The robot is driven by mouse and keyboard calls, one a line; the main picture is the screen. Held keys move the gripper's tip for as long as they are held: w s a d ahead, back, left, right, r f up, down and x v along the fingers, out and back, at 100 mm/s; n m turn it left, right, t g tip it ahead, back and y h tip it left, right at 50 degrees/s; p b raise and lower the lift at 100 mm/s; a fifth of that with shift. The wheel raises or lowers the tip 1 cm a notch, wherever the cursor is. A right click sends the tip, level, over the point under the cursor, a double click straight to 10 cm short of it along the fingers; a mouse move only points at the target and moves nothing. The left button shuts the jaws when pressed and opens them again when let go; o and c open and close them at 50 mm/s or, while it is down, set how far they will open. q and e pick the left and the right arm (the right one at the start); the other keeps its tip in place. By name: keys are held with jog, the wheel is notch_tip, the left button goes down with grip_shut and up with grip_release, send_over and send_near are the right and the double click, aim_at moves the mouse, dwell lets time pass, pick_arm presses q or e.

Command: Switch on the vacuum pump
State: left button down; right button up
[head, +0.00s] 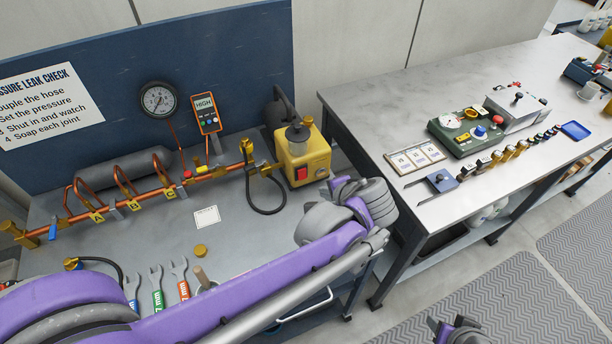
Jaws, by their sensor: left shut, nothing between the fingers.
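The vacuum pump (303,152) is a yellow box with a grey and black top, standing at the right end of the left bench. A red switch (301,173) sits on its front face; I cannot tell its position. My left arm reaches in from the lower left. My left gripper (337,184) is shut and empty, just right of the pump's front and close to the switch; whether it touches the pump is not clear. My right gripper (446,326) shows only partly at the bottom edge, far from the pump, and its opening is unclear.
A copper pipe rig (140,196) with valves, a gauge (158,99) and an orange meter (206,114) reading HIGH stand left of the pump. A black hose (262,211) loops beside it. Wrenches (157,290) lie in front. A second bench (385,105) with instruments is at right.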

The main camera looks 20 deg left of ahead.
aim_at(303, 176)
pick_arm(q)
jog(key=x, duration=0.4)
jog(key=a+r+x, duration=0.1)
jog(key=x, duration=0.3)
jog(key=w+x, duration=0.1)
jog(key=x, duration=0.4)
jog(key=shift+w+a+r, duration=0.1)
jog(key=shift+a+r, duration=0.15)
jog(key=shift+r, duration=0.1)
jog(key=shift+a+f, duration=0.1)
jog(key=shift+w+r+p, duration=0.1)
jog(key=shift+r+p, duration=0.2)
jog(key=shift+r, duration=0.6)
